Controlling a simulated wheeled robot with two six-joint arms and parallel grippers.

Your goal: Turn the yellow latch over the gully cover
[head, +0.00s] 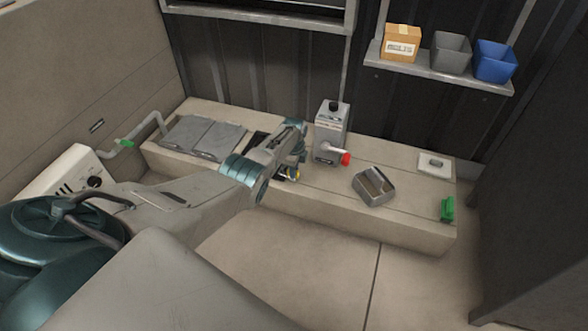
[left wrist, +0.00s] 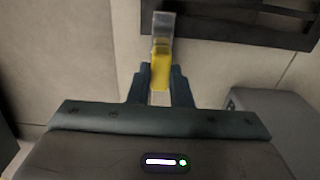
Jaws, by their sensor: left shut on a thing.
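The yellow latch (left wrist: 161,66) stands between my left gripper's two fingers (left wrist: 160,88) in the left wrist view, and the fingers are shut on it. A pale, see-through-looking piece (left wrist: 163,28) continues beyond the yellow part. In the head view, my left gripper (head: 289,172) is at the middle of the long concrete ledge (head: 325,190), with a little yellow showing there. A dark slotted plate (left wrist: 240,18) lies beyond the latch at the upper right; I cannot tell if it is the gully cover. My arm hides much of this spot in the head view. My right gripper is not in view.
A grey pump-like box (head: 330,135) with a red-ended handle (head: 345,158) stands close right of my left gripper. Grey plates (head: 205,138) lie left. The floor in front is clear.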

